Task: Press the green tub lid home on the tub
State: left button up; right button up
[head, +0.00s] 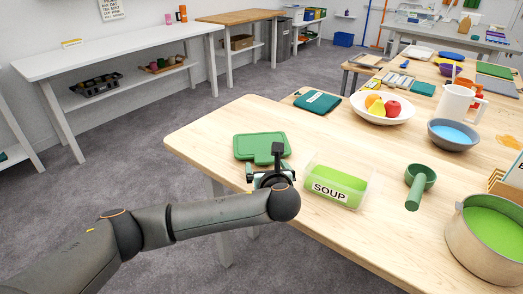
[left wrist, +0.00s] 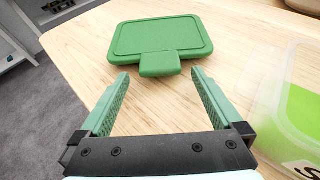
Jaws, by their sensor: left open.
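The green tub lid (head: 257,146) lies flat on the wooden table near its left edge, with a tab facing my gripper; it also shows in the left wrist view (left wrist: 160,37). The clear tub (head: 340,187), labelled SOUP and holding green contents, stands uncovered to the right of the lid; part of it shows at the right of the left wrist view (left wrist: 270,97). My left gripper (head: 267,162) is open and empty, its fingers on either side of the line to the lid's tab (left wrist: 160,65), just short of it. My right gripper is not in view.
A fruit bowl (head: 382,112), a blue-filled bowl (head: 453,135) and a white pitcher (head: 455,104) are farther back. Bare table lies between lid and fruit bowl.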

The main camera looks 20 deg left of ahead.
aim_at(266, 153)
pick_arm(q)
jog(key=shift+w+a+f, duration=0.25)
jog(key=shift+w, duration=0.35)
jog(key=c, duration=1.4)
jog(key=shift+r, duration=0.1)
jog(key=shift+r, duration=0.25)
jog(key=r, duration=0.1)
jog(key=r+p, duration=0.1)
jog(key=r, duration=0.1)
jog(key=shift+s+d+r+p, duration=0.1)
jog(key=shift+s+r+p, duration=0.2)
jog(key=shift+p, duration=0.05)
jog(key=shift+a+r+p+v, duration=0.45)
jog(key=shift+p+v, duration=0.65)
jog(key=shift+v, duration=1.5)
jog(key=shift+a+r+p+v, duration=0.45)
jog(key=shift+p+v, duration=0.65)
jog(key=shift+v, duration=1.5)
jog(key=shift+a+r+p+v, duration=0.45)
jog(key=shift+p+v, duration=0.65)
jog(key=shift+v, duration=1.45)
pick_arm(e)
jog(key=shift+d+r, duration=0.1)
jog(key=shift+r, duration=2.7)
